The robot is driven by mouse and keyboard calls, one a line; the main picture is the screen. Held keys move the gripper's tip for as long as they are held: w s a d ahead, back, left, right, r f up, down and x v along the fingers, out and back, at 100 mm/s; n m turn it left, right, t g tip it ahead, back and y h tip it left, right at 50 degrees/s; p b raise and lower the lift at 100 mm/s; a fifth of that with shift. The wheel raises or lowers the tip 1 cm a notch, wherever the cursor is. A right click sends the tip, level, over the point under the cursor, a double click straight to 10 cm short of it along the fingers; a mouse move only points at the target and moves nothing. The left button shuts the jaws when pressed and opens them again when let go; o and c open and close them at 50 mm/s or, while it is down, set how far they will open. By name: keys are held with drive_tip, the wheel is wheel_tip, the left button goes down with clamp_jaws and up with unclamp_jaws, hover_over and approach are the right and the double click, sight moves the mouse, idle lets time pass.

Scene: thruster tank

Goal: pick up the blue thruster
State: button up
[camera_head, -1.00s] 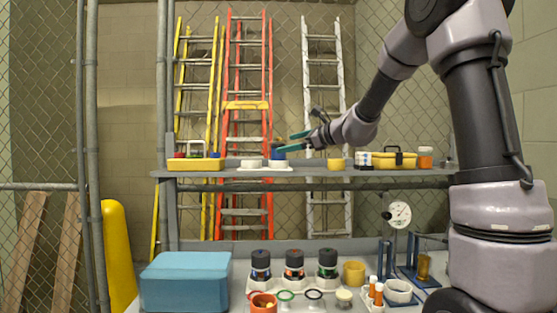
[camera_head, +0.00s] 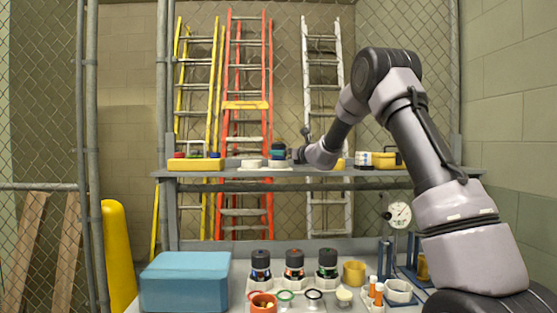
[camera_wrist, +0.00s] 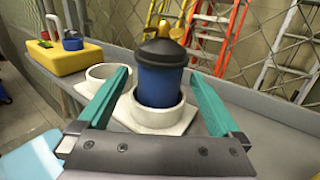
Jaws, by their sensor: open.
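The blue thruster (camera_wrist: 158,85), a blue cylinder with a black domed cap, stands upright in a white ring holder (camera_wrist: 150,128) in the wrist view. An empty white ring (camera_wrist: 85,82) sits left of it. My gripper (camera_wrist: 160,76) is open, with one teal finger on each side of the thruster; contact cannot be told. In the head view the thruster (camera_head: 277,156) is on the upper shelf, partly covered by my gripper (camera_head: 282,151). The lower part of the thruster is hidden inside the ring.
The upper shelf (camera_head: 215,183) also carries a yellow tray (camera_head: 195,164) at left and a yellow toolbox (camera_head: 380,160) at right. Below, the bench holds a blue box (camera_head: 185,280) and several similar dark thrusters (camera_head: 294,262). A chain-link fence and ladders stand behind.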

drive_tip(key=x, duration=0.3)
drive_tip(key=shift+w+a, duration=0.15)
drive_tip(key=shift+w, duration=0.15)
drive_tip(key=c, duration=1.5)
clamp_jaws()
drive_tip(key=shift+r, duration=0.1)
